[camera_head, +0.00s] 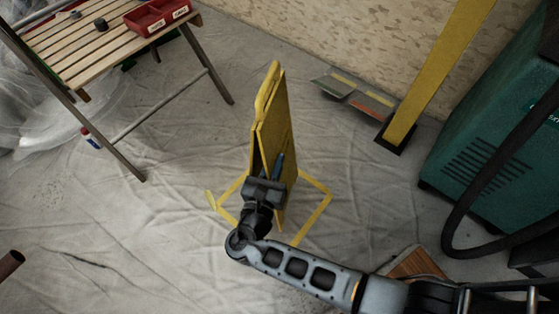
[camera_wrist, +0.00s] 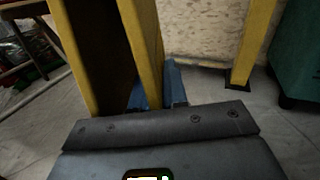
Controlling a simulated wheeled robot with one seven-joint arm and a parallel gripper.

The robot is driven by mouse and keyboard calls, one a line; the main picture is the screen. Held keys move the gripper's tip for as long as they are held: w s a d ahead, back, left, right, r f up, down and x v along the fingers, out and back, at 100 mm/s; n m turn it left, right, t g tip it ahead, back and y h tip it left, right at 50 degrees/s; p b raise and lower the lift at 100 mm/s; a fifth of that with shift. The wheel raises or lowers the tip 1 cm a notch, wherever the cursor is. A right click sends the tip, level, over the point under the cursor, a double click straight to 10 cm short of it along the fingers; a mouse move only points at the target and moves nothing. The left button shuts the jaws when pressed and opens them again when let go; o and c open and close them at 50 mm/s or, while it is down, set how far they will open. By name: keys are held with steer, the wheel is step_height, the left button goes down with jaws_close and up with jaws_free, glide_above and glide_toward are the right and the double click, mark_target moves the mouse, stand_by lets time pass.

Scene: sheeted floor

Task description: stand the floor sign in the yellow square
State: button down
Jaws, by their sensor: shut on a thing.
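The yellow floor sign (camera_head: 277,140) is upright with its two panels close together, and its narrow side faces my body camera. My gripper (camera_head: 268,178) is shut on the sign's near edge, low on the panels. The yellow square (camera_head: 318,207) is a taped outline on the floor around the sign's lower part. The sign's foot is partly hidden by my arm, so I cannot tell whether it touches the floor.
A slatted folding table (camera_head: 85,45) with red bins (camera_head: 157,16) stands at the upper left. A yellow post (camera_head: 435,70) and a green machine (camera_head: 490,130) with a black hose stand at the right. The sheeted floor at left is mostly clear.

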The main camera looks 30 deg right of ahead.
steer(key=shift+f+b, duration=0.9)
steer(key=shift+f, duration=0.8)
steer(key=c, duration=1.1)
jaws_free()
steer(key=shift+f, duration=0.1)
steer(key=shift+c, duration=0.2)
steer(key=shift+r, duration=0.2)
steer(key=p+v, duration=0.3)
steer(key=v, duration=0.9)
steer(key=shift+s+d+f, duration=0.1)
steer(key=shift+f, duration=0.05)
